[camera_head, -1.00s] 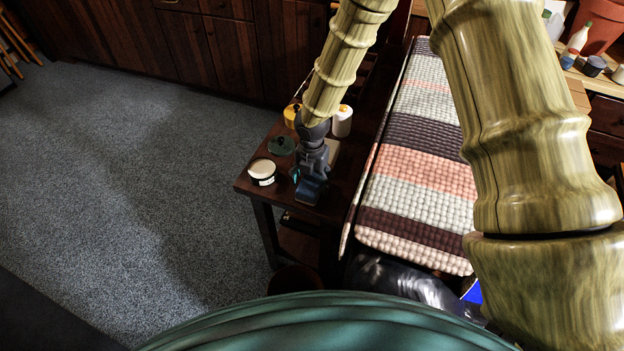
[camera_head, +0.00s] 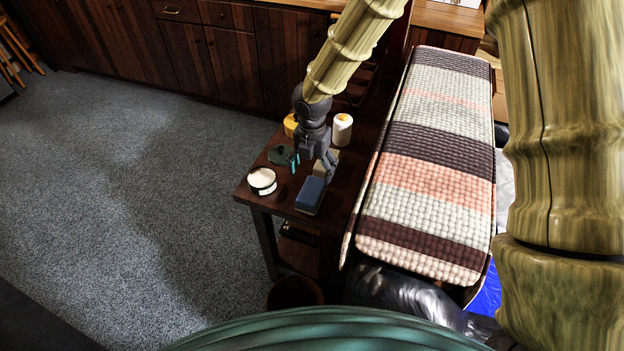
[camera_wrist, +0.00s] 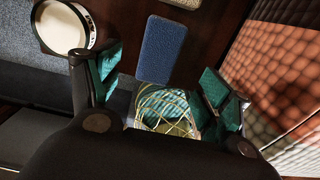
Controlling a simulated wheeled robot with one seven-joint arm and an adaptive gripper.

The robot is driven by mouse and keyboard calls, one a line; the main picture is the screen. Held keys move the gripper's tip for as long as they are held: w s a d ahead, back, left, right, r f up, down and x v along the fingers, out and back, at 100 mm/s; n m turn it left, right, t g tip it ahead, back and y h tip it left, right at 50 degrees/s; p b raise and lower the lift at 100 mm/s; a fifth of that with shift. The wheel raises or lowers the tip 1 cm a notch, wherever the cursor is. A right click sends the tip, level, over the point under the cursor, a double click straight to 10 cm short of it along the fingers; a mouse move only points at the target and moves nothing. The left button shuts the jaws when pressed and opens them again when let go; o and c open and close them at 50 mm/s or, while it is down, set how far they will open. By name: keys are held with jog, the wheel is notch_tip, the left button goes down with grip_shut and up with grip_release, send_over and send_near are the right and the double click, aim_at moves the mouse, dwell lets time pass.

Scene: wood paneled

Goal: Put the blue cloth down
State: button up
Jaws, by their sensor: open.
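The blue cloth (camera_head: 310,194) is a small folded blue block lying on the dark wooden side table (camera_head: 283,207), near its front edge. It also shows in the wrist view (camera_wrist: 161,48) as a flat blue rectangle. My gripper (camera_head: 312,165) is above the table, just behind the cloth in the head view. In the wrist view its teal-padded fingers (camera_wrist: 158,92) are spread wide, with nothing between them touching both. The cloth lies apart from the fingers.
A white round tin (camera_head: 262,179) stands left of the cloth. A dark green item (camera_head: 281,154), a yellow jar (camera_head: 291,125) and a white cylinder (camera_head: 342,130) stand farther back. A striped padded bench (camera_head: 425,170) borders the table on the right. Carpet lies open to the left.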

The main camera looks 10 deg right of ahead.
jog(key=shift+r, duration=1.6)
jog(key=shift+r, duration=0.1)
